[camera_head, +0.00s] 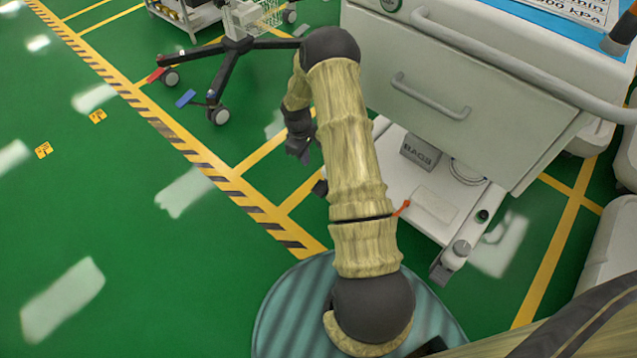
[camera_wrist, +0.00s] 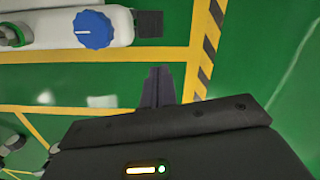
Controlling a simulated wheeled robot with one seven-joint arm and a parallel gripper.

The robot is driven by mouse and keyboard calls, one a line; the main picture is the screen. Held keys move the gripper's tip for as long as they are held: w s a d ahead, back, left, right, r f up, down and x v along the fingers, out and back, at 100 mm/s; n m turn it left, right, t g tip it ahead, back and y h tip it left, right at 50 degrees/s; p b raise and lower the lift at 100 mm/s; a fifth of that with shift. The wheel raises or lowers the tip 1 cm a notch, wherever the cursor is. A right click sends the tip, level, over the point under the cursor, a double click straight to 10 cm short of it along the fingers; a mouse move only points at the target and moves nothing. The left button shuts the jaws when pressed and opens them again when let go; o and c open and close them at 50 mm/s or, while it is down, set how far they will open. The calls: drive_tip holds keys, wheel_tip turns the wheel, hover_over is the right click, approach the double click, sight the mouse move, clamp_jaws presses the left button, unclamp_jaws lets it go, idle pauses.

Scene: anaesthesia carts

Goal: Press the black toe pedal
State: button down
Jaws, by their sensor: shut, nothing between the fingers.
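A flat black pedal (camera_wrist: 150,23) sticks out from the end of the white cart base in the wrist view, beside a round blue knob (camera_wrist: 94,29). In the head view a small black part (camera_head: 320,187) shows at the left edge of my arm, by the cart base; it looks like the same pedal, mostly hidden by my arm. My gripper (camera_wrist: 158,72) is shut and empty. In the wrist view its fingertips point toward the pedal, with a visible gap over green floor and a yellow line. In the head view my gripper (camera_head: 304,156) hangs left of the cart, pointing down.
The white cart (camera_head: 440,120) with a drawer stands right of my arm. Its low base (camera_head: 430,205) carries a box marked BAGS (camera_head: 426,152) and a small orange lever (camera_head: 401,208). A wheeled stand (camera_head: 240,45) with red and blue pedals stands behind. Green floor on the left is clear.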

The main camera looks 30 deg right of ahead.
drive_tip(key=r, duration=0.2)
drive_tip(key=r+p, duration=0.1)
drive_tip(key=r, duration=0.1)
drive_tip(key=r+p, duration=0.1)
drive_tip(key=r, duration=0.1)
drive_tip(key=shift+w+a, duration=0.15)
drive_tip(key=shift+w, duration=0.1)
drive_tip(key=shift+f, duration=0.1)
drive_tip(key=s+a+r+m+t+p, duration=0.1)
drive_tip(key=s+a+r+m+p, duration=0.2)
drive_tip(key=r, duration=0.8)
drive_tip(key=s+a+r+t+p, duration=0.1)
drive_tip(key=s+a+r+p, duration=0.3)
drive_tip(key=r, duration=0.6)
drive_tip(key=s+a+r+m+t+p, duration=0.2)
drive_tip(key=s+a+r+m+p, duration=0.3)
drive_tip(key=s+r, duration=0.9)
wheel_tip(320, 180, up, 36)
drive_tip(key=s+a+n+p, duration=0.1)
drive_tip(key=p, duration=3.4)
drive_tip(key=shift+f+y+p, duration=0.15)
drive_tip(key=shift+y+p, duration=0.15)
drive_tip(key=shift+p, duration=0.05)
drive_tip(key=shift+a, duration=0.1)
